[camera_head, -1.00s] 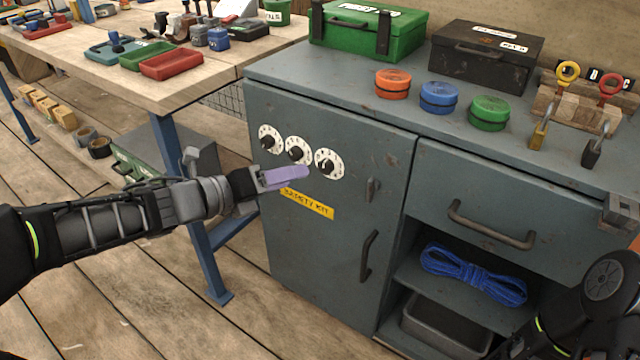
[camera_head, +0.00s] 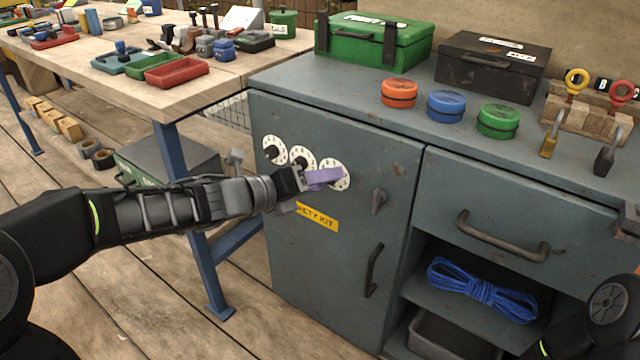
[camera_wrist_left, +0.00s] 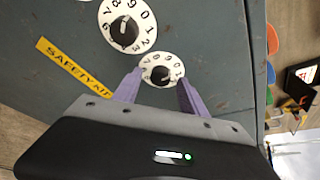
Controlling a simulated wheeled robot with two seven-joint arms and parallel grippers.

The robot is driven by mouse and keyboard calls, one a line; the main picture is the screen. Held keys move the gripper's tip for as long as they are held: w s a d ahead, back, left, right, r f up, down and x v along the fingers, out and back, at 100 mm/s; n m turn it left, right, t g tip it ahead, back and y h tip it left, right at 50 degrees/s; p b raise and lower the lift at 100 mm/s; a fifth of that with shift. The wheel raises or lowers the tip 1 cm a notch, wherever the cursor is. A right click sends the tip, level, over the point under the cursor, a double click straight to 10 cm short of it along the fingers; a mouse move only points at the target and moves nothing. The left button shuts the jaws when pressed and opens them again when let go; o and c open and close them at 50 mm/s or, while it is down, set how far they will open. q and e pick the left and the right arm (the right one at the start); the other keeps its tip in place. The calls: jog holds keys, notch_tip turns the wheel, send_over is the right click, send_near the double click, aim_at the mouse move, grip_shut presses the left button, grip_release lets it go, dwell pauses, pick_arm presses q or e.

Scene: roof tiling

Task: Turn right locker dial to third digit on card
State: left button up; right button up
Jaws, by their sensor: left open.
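The grey locker door carries three white dials with black knobs. The right dial (camera_head: 338,175) is partly hidden in the head view behind my left gripper (camera_head: 325,179). In the left wrist view the right dial (camera_wrist_left: 161,70) shows between the two purple fingers, which are open and spread to either side of its knob. I cannot tell whether they touch the knob. The middle dial (camera_head: 301,156) and left dial (camera_head: 273,149) are clear of the gripper. A white sheet (camera_head: 243,18) stands on the workbench; I cannot read it or tell whether it is the card. My right gripper is not in view.
A yellow label (camera_head: 318,217) sits below the dials. The latch (camera_head: 379,200) and door handle (camera_head: 373,270) lie to their right. The cabinet top holds orange (camera_head: 399,92), blue (camera_head: 446,105) and green (camera_head: 498,120) tins. The workbench (camera_head: 130,85) stands at left.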

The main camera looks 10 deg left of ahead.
pick_arm(q)
jog(key=shift+c, duration=0.2)
grip_shut()
dwell(0.4)
